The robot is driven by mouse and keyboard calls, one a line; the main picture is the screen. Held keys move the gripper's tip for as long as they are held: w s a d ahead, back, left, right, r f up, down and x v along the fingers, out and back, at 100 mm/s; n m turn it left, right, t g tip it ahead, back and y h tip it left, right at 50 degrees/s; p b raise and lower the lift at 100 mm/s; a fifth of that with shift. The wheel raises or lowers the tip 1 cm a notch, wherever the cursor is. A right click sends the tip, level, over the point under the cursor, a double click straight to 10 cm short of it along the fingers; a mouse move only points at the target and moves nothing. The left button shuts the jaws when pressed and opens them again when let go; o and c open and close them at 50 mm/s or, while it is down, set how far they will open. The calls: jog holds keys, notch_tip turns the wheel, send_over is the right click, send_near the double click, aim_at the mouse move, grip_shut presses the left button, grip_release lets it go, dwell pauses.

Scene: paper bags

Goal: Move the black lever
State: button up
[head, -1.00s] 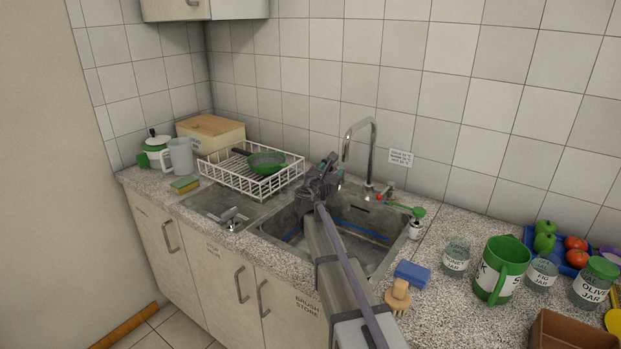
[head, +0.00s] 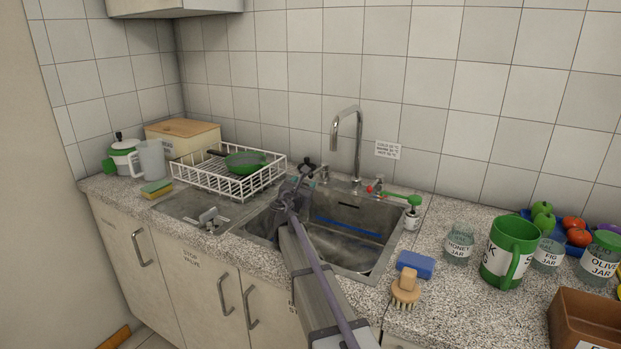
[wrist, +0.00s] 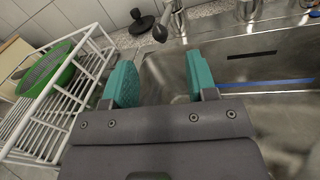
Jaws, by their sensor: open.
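The black lever (wrist: 160,31) shows at the top of the wrist view as a dark rounded knob beside a chrome tap fitting (wrist: 178,18) at the sink's back edge. My gripper (wrist: 162,76) is open, with its two teal fingers apart and nothing between them. The lever lies beyond the fingertips, roughly in line with the gap, and is not touched. In the head view my gripper (head: 297,180) is over the left part of the sink and partly hides the lever's area. A red-tipped lever (head: 370,189) is right of the spout.
A white dish rack (head: 220,186) with a green pan (head: 245,162) stands close left of my gripper. The tall chrome spout (head: 357,145) rises at the right. A black plug-like piece (wrist: 140,20) sits beside the lever. The sink basin (head: 345,248) is empty.

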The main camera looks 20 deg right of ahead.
aim_at(310, 177)
jog(key=x, duration=0.8)
jog(key=shift+c, duration=0.5)
grip_shut()
